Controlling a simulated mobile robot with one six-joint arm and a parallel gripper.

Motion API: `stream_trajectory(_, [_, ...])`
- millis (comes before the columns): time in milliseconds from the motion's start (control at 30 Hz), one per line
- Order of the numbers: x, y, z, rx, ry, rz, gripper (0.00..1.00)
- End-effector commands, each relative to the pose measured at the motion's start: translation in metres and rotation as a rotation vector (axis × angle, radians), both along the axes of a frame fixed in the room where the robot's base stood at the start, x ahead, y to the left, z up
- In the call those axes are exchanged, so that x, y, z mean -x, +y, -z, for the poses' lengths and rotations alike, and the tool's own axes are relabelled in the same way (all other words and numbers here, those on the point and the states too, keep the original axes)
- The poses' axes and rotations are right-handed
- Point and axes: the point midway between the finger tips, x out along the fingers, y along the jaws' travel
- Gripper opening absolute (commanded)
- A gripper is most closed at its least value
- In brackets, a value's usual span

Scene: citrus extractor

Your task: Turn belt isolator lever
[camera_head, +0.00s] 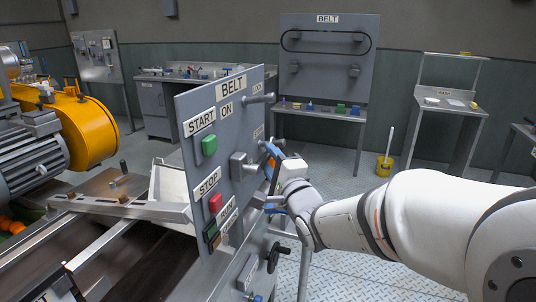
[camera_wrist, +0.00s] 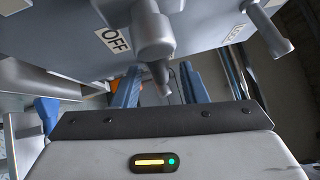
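The belt isolator lever (camera_head: 241,164) is a grey hub with a handle on the front of the upright BELT panel (camera_head: 230,105). In the wrist view, the lever (camera_wrist: 152,38) points down the picture, its tip between my two blue fingers. An OFF label (camera_wrist: 114,40) is left of its hub. My gripper (camera_head: 270,158) is at the panel's front, right beside the lever; it also shows in the wrist view (camera_wrist: 158,85). The fingers stand apart on both sides of the handle, with gaps showing.
A black handwheel (camera_head: 274,258) is below my gripper. Open floor (camera_head: 350,180) lies behind my arm.

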Motion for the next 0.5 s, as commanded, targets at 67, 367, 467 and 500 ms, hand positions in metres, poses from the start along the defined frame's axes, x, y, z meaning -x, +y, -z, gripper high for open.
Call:
stream_trajectory(67, [-0.009, 0.004, -0.002, 0.000, 0.001, 0.001, 0.39])
stream_trajectory(367, [-0.020, 0.009, -0.003, 0.001, 0.000, 0.002, 0.39])
stream_trajectory(467, [-0.020, 0.009, -0.003, 0.002, 0.000, 0.002, 0.39])
stream_trajectory(500, [-0.020, 0.008, -0.003, 0.001, 0.000, 0.002, 0.39])
